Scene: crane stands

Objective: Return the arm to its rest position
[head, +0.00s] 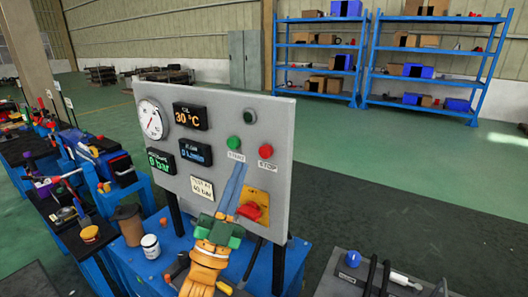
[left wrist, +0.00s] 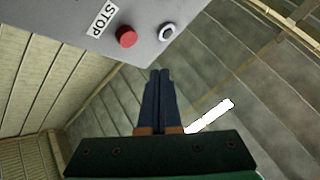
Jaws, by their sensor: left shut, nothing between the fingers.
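A grey control panel (head: 180,95) stands upright on a blue workbench. It carries a round gauge, lit displays, a green START button (head: 233,142), a red STOP button (head: 265,151) and a yellow switch plate with a red handle (head: 251,211). My left gripper (head: 240,166) is in front of the panel, its blue fingers pointing up, shut and empty. In the head view they overlap the area left of the yellow plate; I cannot tell the gap to the panel. In the left wrist view the closed fingers (left wrist: 160,72) point past the panel, below the red button (left wrist: 126,36). My right gripper is not visible.
A brown cup (head: 129,226) and a white jar (head: 150,246) stand on the bench left of my left arm. Cluttered benches (head: 55,200) run along the left. A dark surface with tools (head: 345,275) is at lower right. Blue shelves (head: 368,60) stand far behind; green floor between is open.

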